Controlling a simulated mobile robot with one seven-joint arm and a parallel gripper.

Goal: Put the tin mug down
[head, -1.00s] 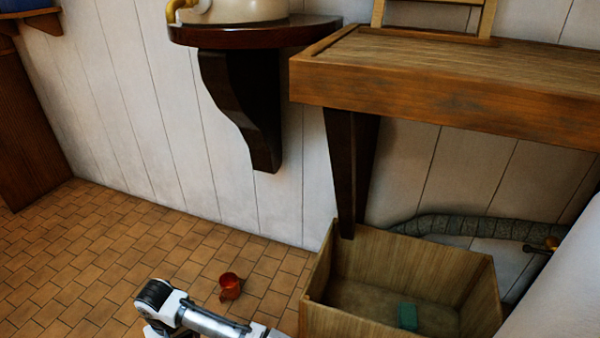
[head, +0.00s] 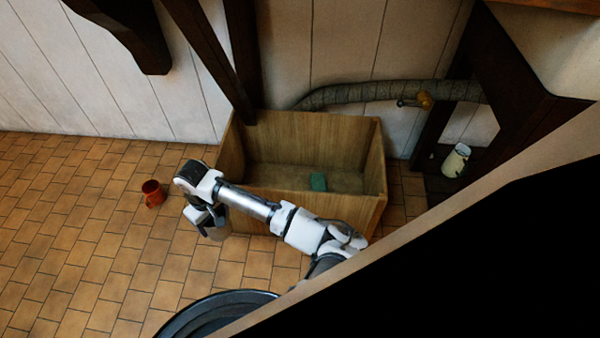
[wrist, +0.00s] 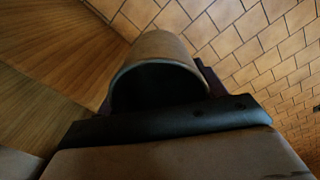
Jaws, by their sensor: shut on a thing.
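My gripper (wrist: 160,92) is shut on the tin mug (wrist: 158,46), a dull grey-brown cylinder with a dark mouth in the wrist view. A dark finger shows on either side of it. In the head view, my gripper (head: 207,222) hangs beside the left front of the wooden crate, over the tiles. A greyish shape below it appears to be the mug (head: 205,256), partly blurred into the floor. I cannot tell how far it is above the floor.
The open wooden crate (head: 372,205) holds a small green block (head: 318,182). A cream jug (head: 456,161) stands at right, below a ribbed pipe (head: 375,93).

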